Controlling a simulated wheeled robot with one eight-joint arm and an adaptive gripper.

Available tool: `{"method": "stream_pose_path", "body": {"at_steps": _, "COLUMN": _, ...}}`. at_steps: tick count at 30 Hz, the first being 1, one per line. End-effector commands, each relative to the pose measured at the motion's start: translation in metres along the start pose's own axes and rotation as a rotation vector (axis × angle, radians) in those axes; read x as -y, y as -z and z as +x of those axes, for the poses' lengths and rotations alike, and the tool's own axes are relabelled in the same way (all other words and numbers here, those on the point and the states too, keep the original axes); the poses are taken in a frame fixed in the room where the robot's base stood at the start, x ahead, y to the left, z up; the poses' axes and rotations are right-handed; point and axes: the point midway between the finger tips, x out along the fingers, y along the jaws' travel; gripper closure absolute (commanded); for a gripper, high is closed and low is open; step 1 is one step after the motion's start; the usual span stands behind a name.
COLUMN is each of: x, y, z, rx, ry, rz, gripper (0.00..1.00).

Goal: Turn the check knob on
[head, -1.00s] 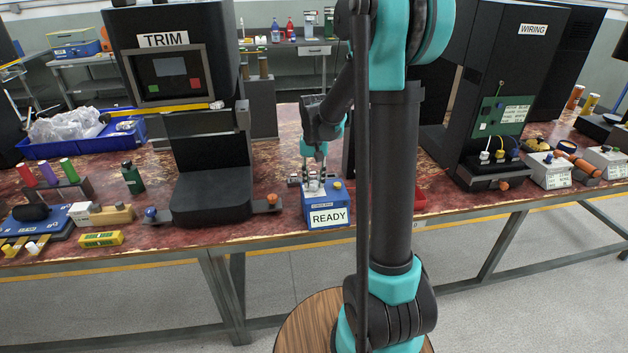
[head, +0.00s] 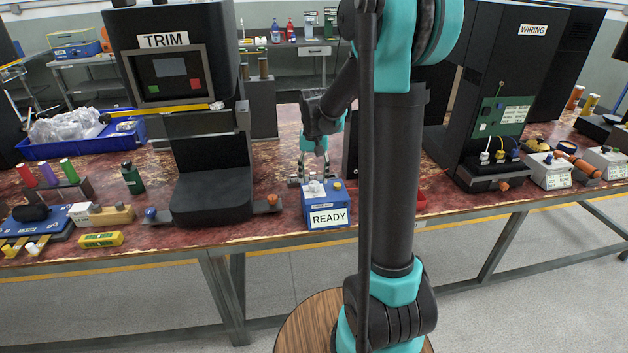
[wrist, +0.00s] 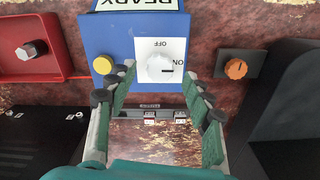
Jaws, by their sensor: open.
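The check knob (wrist: 159,68) is a round white dial on the top of a blue box (wrist: 112,35) with a READY sign. In the wrist view OFF and ON are printed beside it, and its dark pointer mark faces right, toward the ON side. The knob also shows in the head view (head: 315,187), on the blue box (head: 340,203). My gripper (wrist: 160,72) is open, with one finger on each side of the knob in the wrist view and gaps visible. In the head view my gripper (head: 314,178) is just above and behind the knob.
A yellow button (wrist: 102,65) is beside the knob. An orange knob (wrist: 235,68) stands to the right in the wrist view, and a red tray (wrist: 35,55) to the left. The black TRIM machine (head: 210,195) stands left of the blue box.

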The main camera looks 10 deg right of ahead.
Motion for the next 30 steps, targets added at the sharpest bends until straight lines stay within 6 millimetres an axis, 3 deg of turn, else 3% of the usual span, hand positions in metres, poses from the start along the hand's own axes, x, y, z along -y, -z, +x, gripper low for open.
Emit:
{"method": "stream_pose_path", "body": {"at_steps": 9, "x": 0.000, "y": 0.000, "z": -0.063, "rx": 0.000, "ry": 0.000, "rz": 0.000, "gripper": 0.49}}
{"method": "stream_pose_path", "body": {"at_steps": 15, "x": 0.000, "y": 0.000, "z": -0.091, "rx": 0.000, "ry": 0.000, "rz": 0.000, "gripper": 0.49}}
{"method": "stream_pose_path", "body": {"at_steps": 21, "x": 0.000, "y": 0.000, "z": -0.101, "rx": 0.000, "ry": 0.000, "rz": 0.000, "gripper": 0.49}}
{"method": "stream_pose_path", "body": {"at_steps": 30, "x": -0.001, "y": -0.001, "z": -0.101, "rx": -0.001, "ry": 0.000, "rz": 0.000, "gripper": 0.49}}
